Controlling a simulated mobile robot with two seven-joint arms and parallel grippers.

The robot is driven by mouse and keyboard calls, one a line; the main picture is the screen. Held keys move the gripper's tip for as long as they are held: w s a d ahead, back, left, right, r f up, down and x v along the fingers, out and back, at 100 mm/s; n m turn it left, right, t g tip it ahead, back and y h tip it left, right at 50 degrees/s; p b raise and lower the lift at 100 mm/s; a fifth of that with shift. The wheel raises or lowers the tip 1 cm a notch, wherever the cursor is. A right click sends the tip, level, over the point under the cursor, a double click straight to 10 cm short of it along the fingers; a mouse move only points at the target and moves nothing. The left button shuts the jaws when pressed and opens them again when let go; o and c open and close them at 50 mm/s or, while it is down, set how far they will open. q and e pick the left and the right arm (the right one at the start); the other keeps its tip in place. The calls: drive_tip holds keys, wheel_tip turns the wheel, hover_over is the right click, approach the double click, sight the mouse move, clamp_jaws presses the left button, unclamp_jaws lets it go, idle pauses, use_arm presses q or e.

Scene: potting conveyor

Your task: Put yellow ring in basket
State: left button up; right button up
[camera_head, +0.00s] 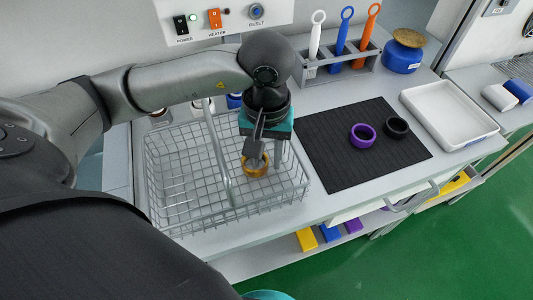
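The yellow ring (255,171) is inside the wire basket (165,215), near its right side. My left gripper (267,161) reaches down into the basket at the ring. Its two dark fingers stand apart, one over the ring's opening and the other at its right side. I see no clear grip on the ring, and the fingers partly cover it. Whether the ring touches the basket floor is hard to tell. My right gripper is not in view.
A black mat (335,170) holds a purple ring (362,136) and a black ring (396,127). A white tray (449,115) lies to the right. A tool rack (335,70) stands behind, beside a blue pot (402,60). The basket's handle (217,155) rises beside my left gripper.

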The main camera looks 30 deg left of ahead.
sight(267, 161)
use_arm(q)
wheel_tip(267, 161, up, 12)
drive_tip(key=p, duration=0.2)
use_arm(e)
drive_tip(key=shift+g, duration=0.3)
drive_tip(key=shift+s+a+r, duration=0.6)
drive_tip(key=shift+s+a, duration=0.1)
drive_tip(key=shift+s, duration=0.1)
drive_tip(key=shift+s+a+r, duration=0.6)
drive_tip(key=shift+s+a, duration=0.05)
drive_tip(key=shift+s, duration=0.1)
